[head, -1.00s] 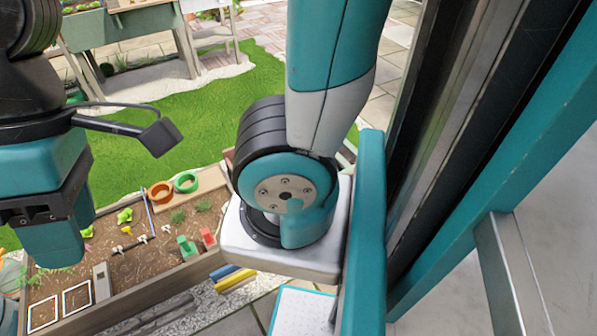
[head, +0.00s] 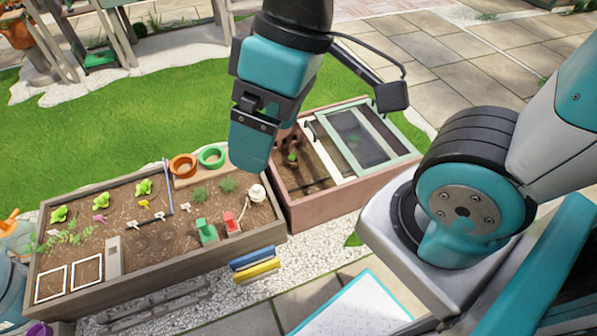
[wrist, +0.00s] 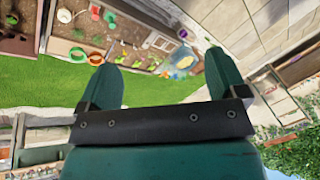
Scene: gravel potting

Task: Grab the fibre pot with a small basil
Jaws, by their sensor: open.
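A small green plant (head: 291,157), possibly the basil, shows inside the reddish planter with a lifted-lid frame. I cannot make out clearly whether it stands in a fibre pot. My gripper (head: 250,160) hangs in front of that planter's left end in the head view, and I cannot judge its height. In the wrist view my gripper (wrist: 158,75) has its two fingers wide apart with nothing between them.
The reddish planter (head: 350,185) has a teal-framed glass lid (head: 362,135). Grass and paving lie behind.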

